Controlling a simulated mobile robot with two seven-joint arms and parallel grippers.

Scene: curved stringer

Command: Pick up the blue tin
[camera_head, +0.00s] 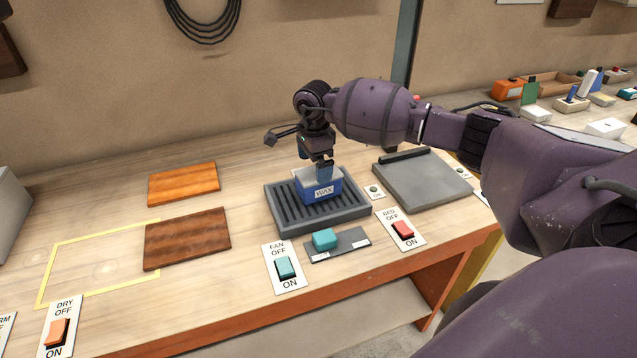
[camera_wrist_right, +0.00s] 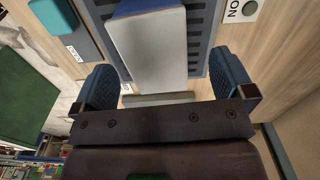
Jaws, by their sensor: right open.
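The blue tin (camera_head: 320,188), with a white "WAX" label and a pale top, sits on a dark grey ribbed tray (camera_head: 275,215). My right gripper (camera_head: 321,165) is over the tin, pointing down, with its fingertips at about the top of it. In the right wrist view the tin's pale top (camera_wrist_right: 150,50) lies between the two blue fingers of the open gripper (camera_wrist_right: 166,80), one on each side. I cannot tell whether either finger touches it. My left gripper is not in view.
Switch plates for fan (camera_head: 284,268), bed (camera_head: 401,230) and dry (camera_head: 60,330) line the bench front. A grey plate (camera_head: 420,180) lies right of the tray. Two wooden boards (camera_head: 183,184) lie left. A teal block (camera_head: 325,239) stands in front of the tray.

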